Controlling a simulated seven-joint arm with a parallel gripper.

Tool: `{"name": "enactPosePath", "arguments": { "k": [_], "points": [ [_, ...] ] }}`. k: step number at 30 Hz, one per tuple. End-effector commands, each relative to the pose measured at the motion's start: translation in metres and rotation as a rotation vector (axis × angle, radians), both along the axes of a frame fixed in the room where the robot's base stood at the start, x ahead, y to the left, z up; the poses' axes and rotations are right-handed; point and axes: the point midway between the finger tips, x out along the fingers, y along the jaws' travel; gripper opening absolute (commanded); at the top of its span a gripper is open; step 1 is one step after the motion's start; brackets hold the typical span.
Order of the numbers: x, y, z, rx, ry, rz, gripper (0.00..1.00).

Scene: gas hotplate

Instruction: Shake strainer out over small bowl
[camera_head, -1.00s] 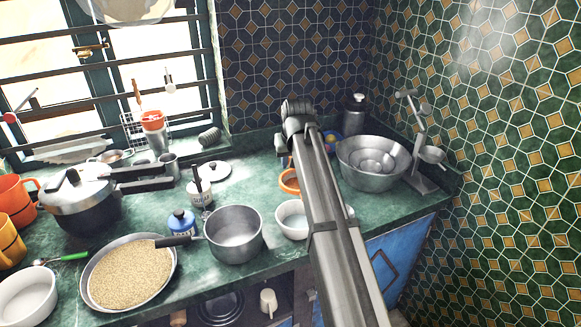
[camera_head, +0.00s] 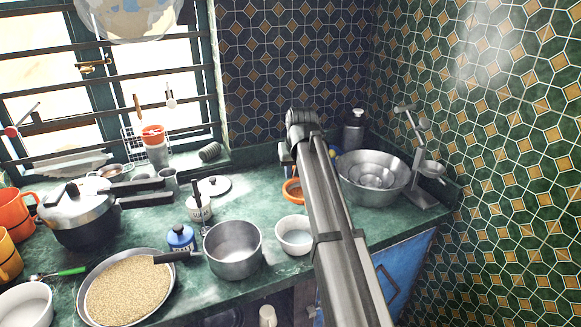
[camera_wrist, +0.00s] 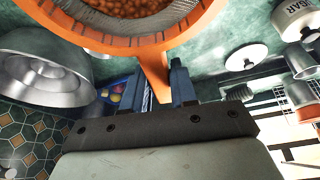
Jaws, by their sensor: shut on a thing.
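The orange strainer (camera_wrist: 155,68) is held by its handle between the two fingers of my gripper (camera_wrist: 165,88) in the wrist view. Its mesh basket is full of reddish-brown, bean-like pieces (camera_wrist: 135,14). In the head view only part of the strainer's orange rim (camera_head: 290,191) shows beside my arm, which hides the rest and most of my gripper. A small white bowl (camera_head: 294,238) stands on the counter, nearer the front edge than the strainer in the picture. It looks empty. The strainer's height above the counter cannot be told.
Left of the small bowl stand a steel saucepan (camera_head: 232,250) and a wide pan of grain (camera_head: 128,291). A white lid (camera_head: 214,187) lies behind.

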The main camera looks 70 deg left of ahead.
Motion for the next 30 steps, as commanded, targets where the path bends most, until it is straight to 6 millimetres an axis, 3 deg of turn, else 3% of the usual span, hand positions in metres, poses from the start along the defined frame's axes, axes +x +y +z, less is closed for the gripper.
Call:
{"name": "enactPosePath", "arguments": {
  "k": [6, 12, 20, 30],
  "points": [
    [0.036, -0.007, -0.046, -0.001, 0.001, -0.002, 0.00],
    [0.056, -0.012, -0.072, 0.001, 0.001, -0.001, 0.00],
    [0.062, -0.012, -0.076, 0.012, 0.046, -0.001, 0.00],
    [0.065, -0.013, -0.067, 0.059, 0.266, -0.002, 0.00]
  ]
}}
